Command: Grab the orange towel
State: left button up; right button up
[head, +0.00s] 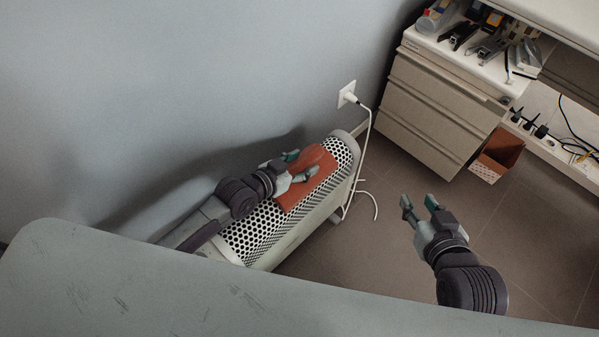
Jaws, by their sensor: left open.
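The orange towel (318,158) lies draped over the top of a white perforated heater (256,229) by the wall. My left gripper (301,165) is over the towel's left part, with its fingers apart and pointing along the towel. I cannot tell whether the fingers touch the cloth. Part of the towel is hidden behind the gripper. My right gripper (420,202) is open and empty, over the floor to the right of the heater.
A grey surface (150,290) fills the foreground. A power cord (369,130) runs from the wall socket (346,93) down to the floor. A drawer cabinet (432,108) with tools on top stands at upper right, beside an orange-brown bin (497,156). The floor between is mostly clear.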

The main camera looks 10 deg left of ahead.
pick_arm(q)
jog(key=shift+c, duration=0.3)
grip_shut()
jog(key=shift+r, duration=0.15)
